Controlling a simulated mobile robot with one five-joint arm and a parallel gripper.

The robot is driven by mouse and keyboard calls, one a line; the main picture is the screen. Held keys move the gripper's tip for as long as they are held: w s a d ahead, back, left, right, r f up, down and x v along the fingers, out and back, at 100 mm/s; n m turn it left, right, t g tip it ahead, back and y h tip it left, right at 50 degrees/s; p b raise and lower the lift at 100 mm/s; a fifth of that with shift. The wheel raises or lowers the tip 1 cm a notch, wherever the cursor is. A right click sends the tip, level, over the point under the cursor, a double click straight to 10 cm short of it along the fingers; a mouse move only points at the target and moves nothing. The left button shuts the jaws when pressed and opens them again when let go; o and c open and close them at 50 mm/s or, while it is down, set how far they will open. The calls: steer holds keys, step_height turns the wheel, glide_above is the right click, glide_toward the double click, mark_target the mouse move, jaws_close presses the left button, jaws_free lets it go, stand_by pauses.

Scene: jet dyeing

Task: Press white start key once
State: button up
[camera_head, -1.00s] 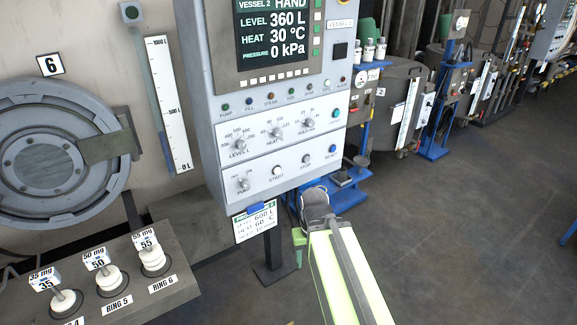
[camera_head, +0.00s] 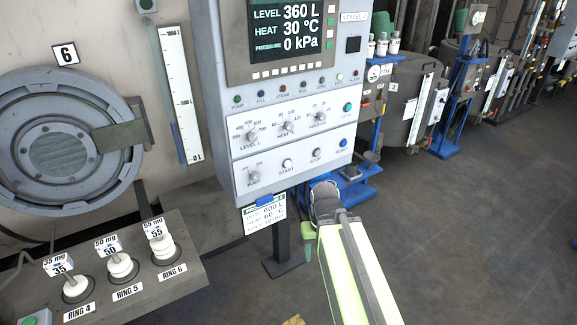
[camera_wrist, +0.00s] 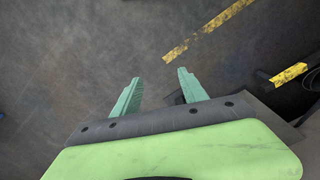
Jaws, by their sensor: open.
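The white start key (camera_head: 287,164) is a small round button on the lower front of the grey control panel (camera_head: 225,185), above the label START. The grey stop key (camera_head: 316,153) and blue reset key (camera_head: 342,143) sit to its right. My gripper (camera_wrist: 160,85) is open and empty in the wrist view, its two green fingers apart over the dark floor. In the head view, my gripper (camera_head: 308,230) is below and to the right of the panel, apart from the start key. My arm hides part of it there.
A card (camera_head: 264,213) hangs under the panel with a blue clip. A ledge (camera_head: 195,290) with several ringed weights stands at the lower left. Blue stands (camera_head: 365,190) and vessels are behind at the right. The floor (camera_head: 460,230) at right is clear.

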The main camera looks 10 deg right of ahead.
jaws_close()
stand_by(1.5)
